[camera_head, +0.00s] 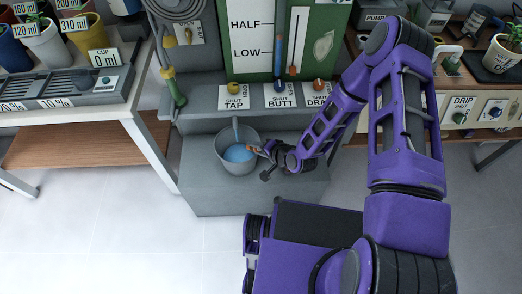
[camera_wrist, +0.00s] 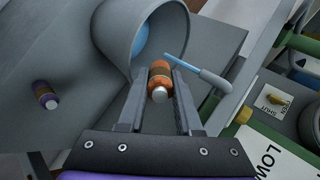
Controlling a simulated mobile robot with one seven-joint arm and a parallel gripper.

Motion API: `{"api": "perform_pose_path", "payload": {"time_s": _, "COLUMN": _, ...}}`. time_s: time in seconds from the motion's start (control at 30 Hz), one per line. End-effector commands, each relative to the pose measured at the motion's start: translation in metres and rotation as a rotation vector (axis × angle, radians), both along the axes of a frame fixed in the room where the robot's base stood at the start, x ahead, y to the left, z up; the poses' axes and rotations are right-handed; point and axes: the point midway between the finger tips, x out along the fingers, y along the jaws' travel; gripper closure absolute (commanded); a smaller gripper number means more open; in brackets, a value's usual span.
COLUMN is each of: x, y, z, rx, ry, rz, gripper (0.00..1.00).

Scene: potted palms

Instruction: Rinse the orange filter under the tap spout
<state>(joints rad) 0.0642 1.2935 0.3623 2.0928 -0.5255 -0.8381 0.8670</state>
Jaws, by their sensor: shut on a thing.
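The orange filter (camera_wrist: 160,78), orange with a brown band and a pale metal end, is held between the two fingers of my gripper (camera_wrist: 155,100). In the head view my gripper (camera_head: 264,150) is at the right rim of a grey bucket (camera_head: 222,150) with blue water (camera_head: 239,153) in it. The grey tap spout (camera_head: 235,127) is over the bucket's back side. In the wrist view the spout (camera_wrist: 214,80) is right of the filter, with a thin pale blue strip, apparently water, running from its tip. The filter looks beside this strip; I cannot tell whether they touch.
A purple filter (camera_wrist: 45,95) lies on the grey ledge (camera_head: 205,185). Knobs marked tap (camera_head: 235,89), butt (camera_head: 279,87) and drain (camera_head: 318,85) are behind the bucket. A green level board (camera_head: 258,40) stands above. Benches flank both sides.

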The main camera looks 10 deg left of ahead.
Motion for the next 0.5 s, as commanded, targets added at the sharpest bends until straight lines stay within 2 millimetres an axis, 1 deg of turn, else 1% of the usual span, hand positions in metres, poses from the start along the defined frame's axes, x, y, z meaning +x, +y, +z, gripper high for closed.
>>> {"api": "perform_pose_path", "payload": {"time_s": 0.03, "x": 0.003, "y": 0.004, "z": -0.006, "rx": 0.0, "ry": -0.002, "rz": 0.001, "gripper": 1.0}}
{"api": "perform_pose_path", "payload": {"time_s": 0.5, "x": 0.024, "y": 0.034, "z": -0.033, "rx": 0.0, "ry": 0.001, "rz": -0.001, "gripper": 1.0}}
